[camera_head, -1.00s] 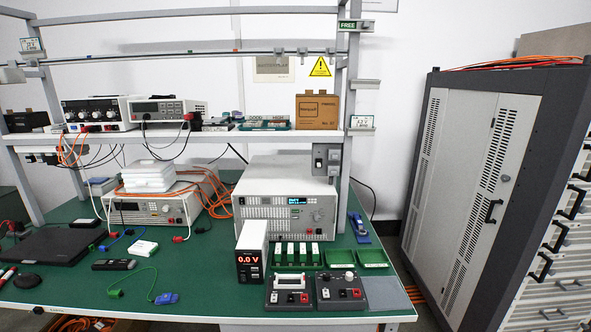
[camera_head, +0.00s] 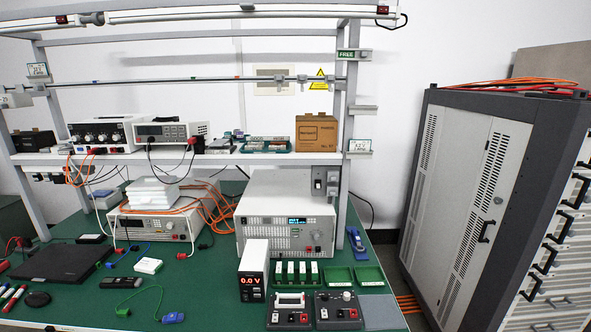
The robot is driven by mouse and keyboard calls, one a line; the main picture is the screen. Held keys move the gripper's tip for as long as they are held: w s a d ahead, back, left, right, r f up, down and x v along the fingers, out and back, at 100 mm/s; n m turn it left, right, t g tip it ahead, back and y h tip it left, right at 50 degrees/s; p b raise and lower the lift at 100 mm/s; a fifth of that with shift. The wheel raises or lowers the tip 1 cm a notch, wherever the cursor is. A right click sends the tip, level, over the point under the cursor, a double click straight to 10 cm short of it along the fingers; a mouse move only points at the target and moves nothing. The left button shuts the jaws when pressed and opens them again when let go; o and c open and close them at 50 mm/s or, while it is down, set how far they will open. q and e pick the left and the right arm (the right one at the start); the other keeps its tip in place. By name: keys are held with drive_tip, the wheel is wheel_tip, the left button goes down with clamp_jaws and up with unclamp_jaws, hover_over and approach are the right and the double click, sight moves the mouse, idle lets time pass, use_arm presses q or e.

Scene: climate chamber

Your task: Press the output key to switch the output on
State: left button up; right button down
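A large white bench instrument (camera_head: 285,219) with a small lit blue display (camera_head: 297,221) and a knob at its right stands on the green bench. A small white meter box (camera_head: 253,267) in front of it shows a red 0.0 V on its dark front. Another white instrument (camera_head: 153,222) with a small display stands further left with white boxes on it. Individual keys are too small to read, so I cannot tell which one is the output key. Neither of my grippers is in view.
Two dark control boxes (camera_head: 289,310) (camera_head: 337,309) stand at the bench's front, with green trays (camera_head: 338,276) behind. A laptop (camera_head: 62,262) and loose leads lie left. A shelf (camera_head: 225,159) overhangs the back. A tall cabinet (camera_head: 470,200) stands right. Bare green bench (camera_head: 205,285) lies left of the meter.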

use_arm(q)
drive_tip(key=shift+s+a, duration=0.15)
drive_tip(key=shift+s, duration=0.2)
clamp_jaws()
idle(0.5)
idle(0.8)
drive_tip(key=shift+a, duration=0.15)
